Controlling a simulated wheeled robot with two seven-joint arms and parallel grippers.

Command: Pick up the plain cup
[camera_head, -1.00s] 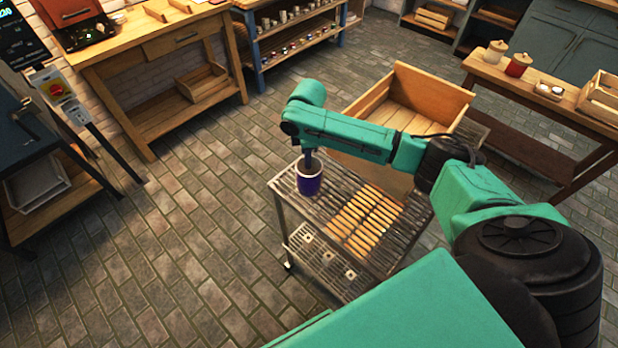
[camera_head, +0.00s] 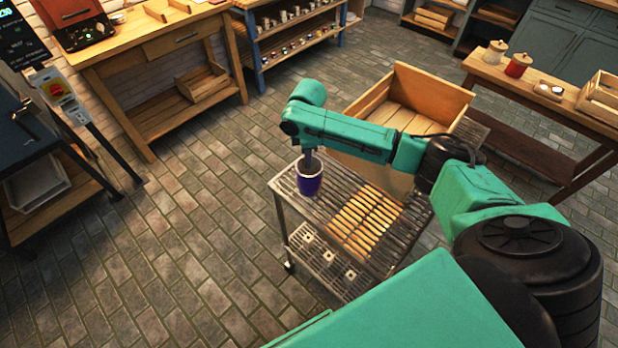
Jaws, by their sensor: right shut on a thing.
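The cup (camera_head: 309,186) is dark blue-purple with a pale rim. It is at the left back corner of the metal slatted cart (camera_head: 322,212). My right gripper (camera_head: 309,161) comes down from above at the cup's rim and is shut on the cup. The fingertips are small and partly hidden inside the cup's mouth. I cannot tell whether the cup's base touches the cart top or hangs just above it. My left gripper is not in view.
Several wooden slats (camera_head: 366,219) lie on the cart right of the cup. A wooden crate (camera_head: 437,88) stands behind my right forearm. A workbench (camera_head: 163,57) and a cup shelf (camera_head: 250,50) stand at the back. The floor left of the cart is clear.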

